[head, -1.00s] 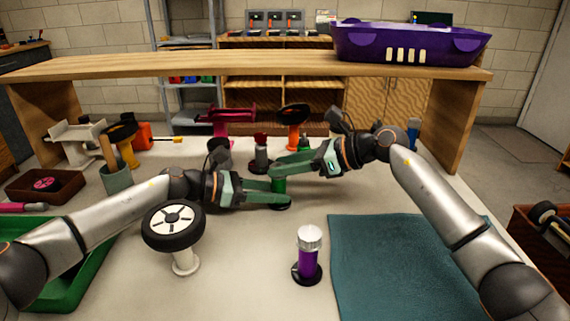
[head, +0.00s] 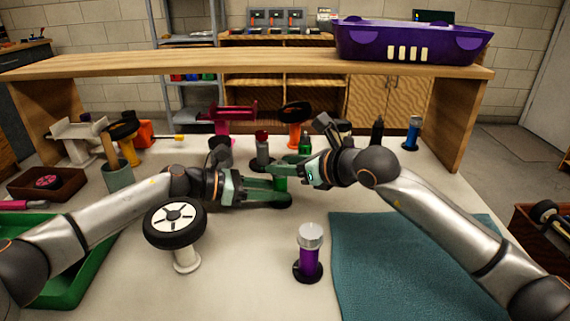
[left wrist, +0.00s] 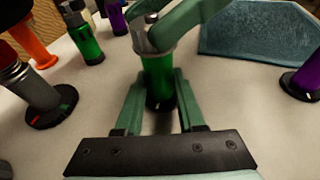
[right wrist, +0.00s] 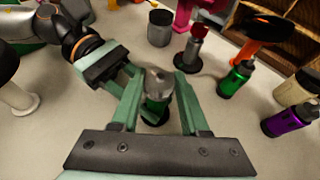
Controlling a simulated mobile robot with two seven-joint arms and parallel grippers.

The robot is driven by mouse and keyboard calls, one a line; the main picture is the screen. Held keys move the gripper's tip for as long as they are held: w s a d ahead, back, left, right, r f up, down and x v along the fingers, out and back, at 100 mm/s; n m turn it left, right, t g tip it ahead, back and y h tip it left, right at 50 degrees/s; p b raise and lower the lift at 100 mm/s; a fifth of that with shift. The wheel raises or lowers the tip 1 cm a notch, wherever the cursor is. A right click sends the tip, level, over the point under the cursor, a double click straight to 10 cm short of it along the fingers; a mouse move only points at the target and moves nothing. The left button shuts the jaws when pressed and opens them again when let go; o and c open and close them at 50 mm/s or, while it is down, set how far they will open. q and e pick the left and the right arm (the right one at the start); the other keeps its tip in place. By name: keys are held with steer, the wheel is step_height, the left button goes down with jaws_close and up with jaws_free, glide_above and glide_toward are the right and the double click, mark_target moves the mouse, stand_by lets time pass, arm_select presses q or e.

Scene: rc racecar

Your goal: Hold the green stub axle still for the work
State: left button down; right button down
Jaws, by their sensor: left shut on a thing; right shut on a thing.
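The green stub axle (left wrist: 158,72) stands upright on a dark round base, with a silver metal piece (right wrist: 157,84) on its top. My left gripper (head: 285,196) is shut on the green body low down; its fingers flank it in the left wrist view (left wrist: 160,100). My right gripper (head: 275,170) is above the left one, shut on the silver top. Its fingers stand on either side of that piece in the right wrist view (right wrist: 158,105). In the head view only a small green part of the axle (head: 281,184) shows between the grippers.
A purple stub axle (head: 308,258) stands in front, beside a teal mat (head: 400,270). A wheel (head: 174,224) on a white post is at front left.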

steer(key=shift+f, duration=0.1)
stand_by(0.3)
steer(key=shift+c, duration=1.9)
jaws_free()
steer(key=v, duration=1.2)
steer(key=shift+a, duration=0.1)
arm_select(q)
steer(key=shift+c, duration=2.2)
jaws_free()
steer(key=v, duration=1.2)
steer(key=shift+s, duration=0.1)
